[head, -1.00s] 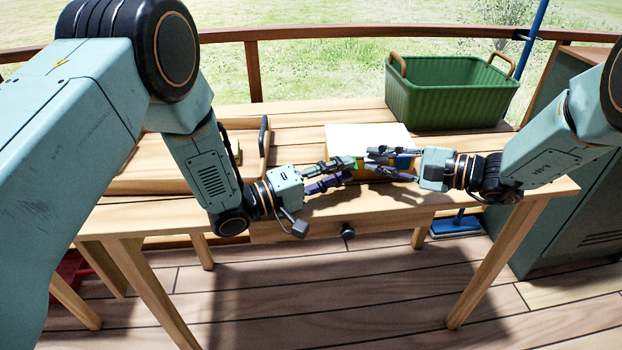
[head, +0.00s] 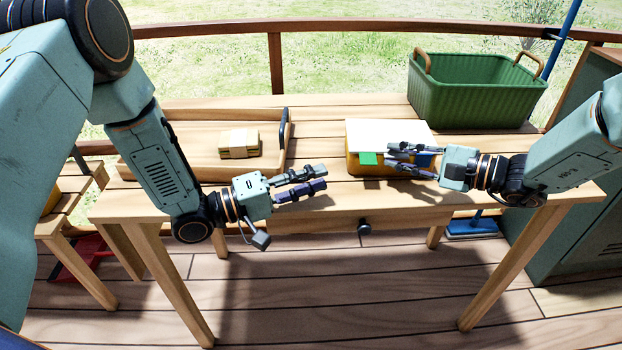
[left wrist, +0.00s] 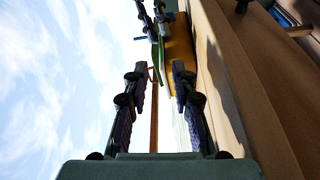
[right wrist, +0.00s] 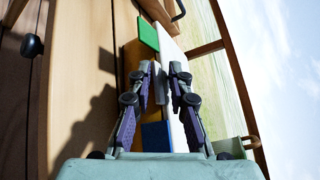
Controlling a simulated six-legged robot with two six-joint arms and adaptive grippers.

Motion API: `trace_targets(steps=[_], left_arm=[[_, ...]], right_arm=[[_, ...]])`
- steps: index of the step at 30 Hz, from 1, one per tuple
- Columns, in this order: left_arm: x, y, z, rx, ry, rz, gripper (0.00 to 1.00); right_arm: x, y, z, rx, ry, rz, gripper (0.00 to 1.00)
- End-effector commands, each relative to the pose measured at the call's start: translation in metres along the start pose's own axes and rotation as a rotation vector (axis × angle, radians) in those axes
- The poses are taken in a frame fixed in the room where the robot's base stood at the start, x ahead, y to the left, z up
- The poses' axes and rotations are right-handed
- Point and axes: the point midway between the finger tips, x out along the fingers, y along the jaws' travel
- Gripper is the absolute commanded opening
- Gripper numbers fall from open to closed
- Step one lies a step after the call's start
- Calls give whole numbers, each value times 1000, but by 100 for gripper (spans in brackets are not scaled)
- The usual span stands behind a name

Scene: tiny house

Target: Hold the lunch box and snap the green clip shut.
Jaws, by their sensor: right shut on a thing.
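The lunch box (head: 352,163) has a yellow body and white lid and stands on the wooden table. Its green clip (head: 369,158) is at the left of its front; it also shows in the right wrist view (right wrist: 148,35). A blue clip (right wrist: 156,136) is farther right, partly behind my right fingers. My right gripper (head: 386,158) is shut on the lunch box at its front upper edge. My left gripper (head: 323,177) is open and empty, left of the box and apart from the clip.
A wooden tray (head: 187,150) with a small banded stack (head: 239,144) lies at the left. A green basket (head: 470,100) stands behind the box at the right. A drawer knob (head: 364,227) is on the table's front. Table between tray and box is clear.

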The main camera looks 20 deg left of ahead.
Motion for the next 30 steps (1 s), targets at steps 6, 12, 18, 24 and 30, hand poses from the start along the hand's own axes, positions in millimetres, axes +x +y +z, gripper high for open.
trace_targets(steps=[6, 12, 18, 24, 30], left_arm=[[12, 28, -12, 54, -7, 36, 7], [46, 111, -21, 259, -127, 119, 0], [69, 170, -3, 617, -385, 80, 0], [69, 185, 1, 1037, -633, -57, 0], [56, 168, -20, 1370, -825, -212, 0]], right_arm=[[0, 2, 0, 5, 1, 3, 0], [0, 2, 0, 5, 1, 3, 0], [0, 2, 0, 5, 1, 3, 0], [0, 2, 0, 5, 1, 3, 0], [0, 2, 0, 5, 1, 3, 0]])
